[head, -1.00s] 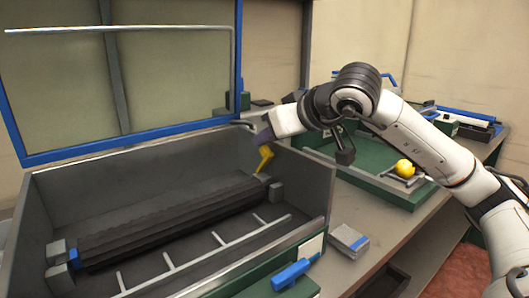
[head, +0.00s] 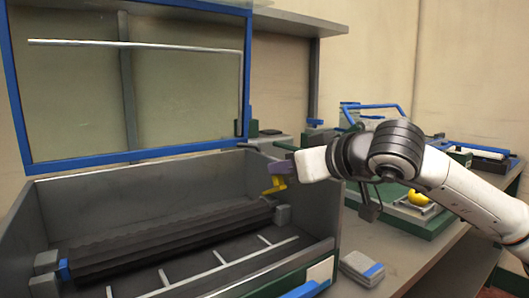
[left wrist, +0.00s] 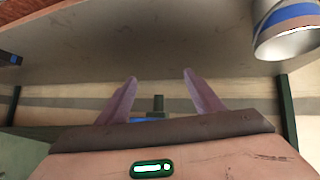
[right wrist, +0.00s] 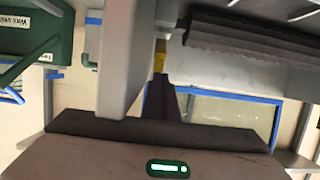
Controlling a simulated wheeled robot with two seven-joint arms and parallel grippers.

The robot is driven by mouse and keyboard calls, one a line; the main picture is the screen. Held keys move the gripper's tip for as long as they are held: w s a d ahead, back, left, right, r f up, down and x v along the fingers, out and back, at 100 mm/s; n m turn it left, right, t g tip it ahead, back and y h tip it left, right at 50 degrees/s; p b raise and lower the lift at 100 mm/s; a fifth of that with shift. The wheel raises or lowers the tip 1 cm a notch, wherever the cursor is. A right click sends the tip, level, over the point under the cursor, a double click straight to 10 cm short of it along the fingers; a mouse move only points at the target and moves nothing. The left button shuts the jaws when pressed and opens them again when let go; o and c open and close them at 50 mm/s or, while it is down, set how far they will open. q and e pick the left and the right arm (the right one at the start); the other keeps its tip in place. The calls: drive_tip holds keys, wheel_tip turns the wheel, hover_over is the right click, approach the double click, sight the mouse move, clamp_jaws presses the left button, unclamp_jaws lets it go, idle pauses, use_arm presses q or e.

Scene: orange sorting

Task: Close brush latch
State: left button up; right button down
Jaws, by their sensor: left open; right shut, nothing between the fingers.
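The yellow brush latch (head: 274,186) sits at the right end of the dark ribbed brush roller (head: 170,238), inside the grey open box. My right gripper (head: 279,168) is at the latch, its purple fingers just above or against it; contact is unclear. In the right wrist view the shut fingers (right wrist: 160,82) point at the yellow latch (right wrist: 160,56), with nothing held between them. My left gripper (left wrist: 159,76) is open and empty in the left wrist view, away from the latch. It is outside the head view.
The blue-framed lid (head: 130,158) stands open behind the box. The box's right wall (head: 318,205) is close to my right gripper. A small grey block (head: 362,268) lies on the table right of the box. A green tray (head: 425,228) with a yellow fruit (head: 419,197) stands farther right.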

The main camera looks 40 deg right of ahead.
idle(0.4)
drive_tip(key=shift+w+r+p, duration=0.1)
drive_tip(key=shift+w+p, duration=0.55)
drive_tip(key=shift+p, duration=0.15)
drive_tip(key=shift+w, duration=0.15)
